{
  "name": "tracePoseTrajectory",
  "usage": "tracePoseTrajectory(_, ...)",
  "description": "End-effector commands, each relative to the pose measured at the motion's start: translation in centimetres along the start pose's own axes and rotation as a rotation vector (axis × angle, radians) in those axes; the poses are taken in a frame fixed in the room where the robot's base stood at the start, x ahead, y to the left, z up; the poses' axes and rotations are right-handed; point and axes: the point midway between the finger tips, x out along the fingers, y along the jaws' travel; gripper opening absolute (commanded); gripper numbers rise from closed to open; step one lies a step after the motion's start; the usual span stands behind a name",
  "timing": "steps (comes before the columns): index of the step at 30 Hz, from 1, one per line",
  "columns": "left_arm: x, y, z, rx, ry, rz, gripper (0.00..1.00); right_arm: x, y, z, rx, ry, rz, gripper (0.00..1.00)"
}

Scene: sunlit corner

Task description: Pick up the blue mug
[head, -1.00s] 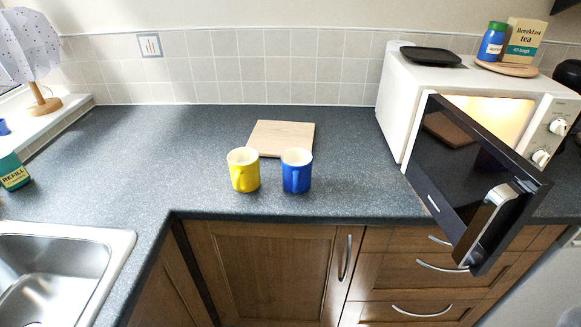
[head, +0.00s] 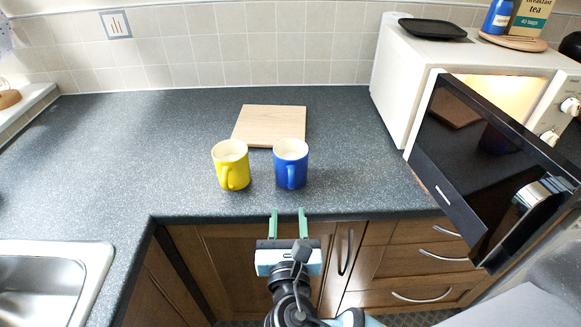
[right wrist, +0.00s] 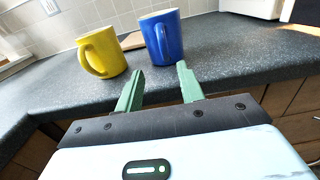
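The blue mug (head: 291,166) stands upright near the front edge of the counter, its handle facing the front. It also shows in the right wrist view (right wrist: 168,36), beyond the fingertips. A yellow mug (head: 230,167) stands upright just left of it, and it shows in the right wrist view (right wrist: 104,52). My right gripper (head: 288,212) is open and empty, with its green fingers apart at the counter's front edge, short of the blue mug. The fingers also show in the right wrist view (right wrist: 158,82). My left gripper is not in view.
A wooden board (head: 270,124) lies behind the mugs. A white microwave (head: 412,88) stands at the right, its dark door (head: 470,150) swung open past the counter edge. A sink (head: 50,285) is at the front left. The counter left of the mugs is clear.

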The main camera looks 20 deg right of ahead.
Motion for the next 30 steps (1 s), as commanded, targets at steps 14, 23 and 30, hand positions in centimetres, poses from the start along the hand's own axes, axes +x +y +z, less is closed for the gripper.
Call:
tracePoseTrajectory(14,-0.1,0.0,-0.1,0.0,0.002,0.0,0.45,3.7,-0.6,0.1,0.0,-0.003,-0.002,0.38)
tracePoseTrajectory(23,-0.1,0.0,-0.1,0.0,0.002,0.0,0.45,6.9,-0.8,-0.1,0.002,0.0,0.0,0.38)
tracePoseTrajectory(30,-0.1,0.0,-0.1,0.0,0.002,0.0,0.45,7.0,-0.8,-0.1,0.003,0.001,0.001,0.38)
